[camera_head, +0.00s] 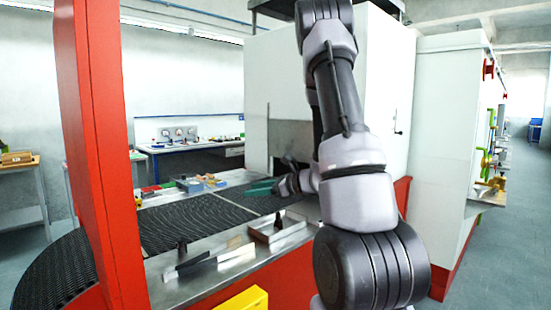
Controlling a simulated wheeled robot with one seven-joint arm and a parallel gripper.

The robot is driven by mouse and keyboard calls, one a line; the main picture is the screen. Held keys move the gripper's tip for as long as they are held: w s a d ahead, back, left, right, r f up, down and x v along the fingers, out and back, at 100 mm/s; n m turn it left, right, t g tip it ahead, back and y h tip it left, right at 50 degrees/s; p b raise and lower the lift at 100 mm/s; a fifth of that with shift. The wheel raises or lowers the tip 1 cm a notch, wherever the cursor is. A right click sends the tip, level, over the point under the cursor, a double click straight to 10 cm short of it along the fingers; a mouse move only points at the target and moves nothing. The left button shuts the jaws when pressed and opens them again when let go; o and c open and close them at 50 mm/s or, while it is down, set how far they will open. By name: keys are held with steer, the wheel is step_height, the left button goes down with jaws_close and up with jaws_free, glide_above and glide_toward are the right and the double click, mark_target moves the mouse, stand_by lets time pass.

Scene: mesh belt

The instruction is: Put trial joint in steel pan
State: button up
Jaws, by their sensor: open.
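My gripper (268,187) is at the end of my arm, low over the far part of the dark mesh belt and pointing left. It is small and partly dark in this view, with a teal patch at its tip; it appears open, and I cannot see anything held. A shallow steel pan (264,239) sits on the metal ledge at the front of the belt, nearer than my gripper and apart from it. I cannot make out the trial joint for certain; small parts lie on the far metal ledge left of my gripper, and my arm hides some of the belt.
The mesh belt (185,222) runs towards the white furnace housing (380,80). A red post (95,130) stands at the left. Dark and silver pieces (195,262) lie on the front ledge. A blue block (194,186) is on the far ledge. A yellow box (243,302) is below.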

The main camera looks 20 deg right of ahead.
steer(key=s+a+r+n+g, duration=0.7)
steer(key=s+a+r+n, duration=0.25)
steer(key=s+n, duration=0.3)
steer(key=s+d+r+n+t+h, duration=0.3)
steer(key=s+r+n+h, duration=0.4)
steer(key=s, duration=0.4)
steer(key=shift+s+d+r+n+h, duration=0.2)
steer(key=shift+d+n+h, duration=0.3)
steer(key=shift+d+n, duration=0.55)
